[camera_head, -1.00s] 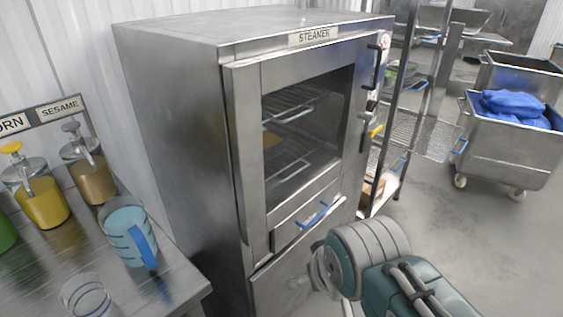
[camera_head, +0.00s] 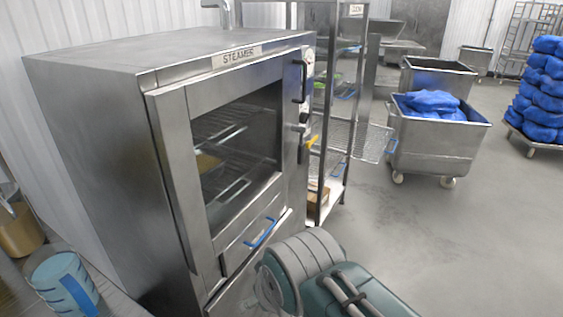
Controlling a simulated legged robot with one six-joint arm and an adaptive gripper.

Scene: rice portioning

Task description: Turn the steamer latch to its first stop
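The steamer (camera_head: 95,135) is a large steel cabinet labelled STEAMER on the left, with a closed glass-windowed door (camera_head: 172,150). On the right side of its front is a dark upright handle (camera_head: 299,82). Below it are a short metal lever (camera_head: 300,128) and another small dark part (camera_head: 303,152). I cannot tell for sure which of these is the latch, or its exact angle. My arm, teal and grey, shows at the bottom centre, in front of the steamer's lower part and apart from these fittings. My gripper's fingers cannot be made out.
A wire rack (camera_head: 318,190) stands right of the steamer. Steel carts (camera_head: 440,145), one holding blue bags, stand behind. A blue-striped jug (camera_head: 50,280) is at lower left.

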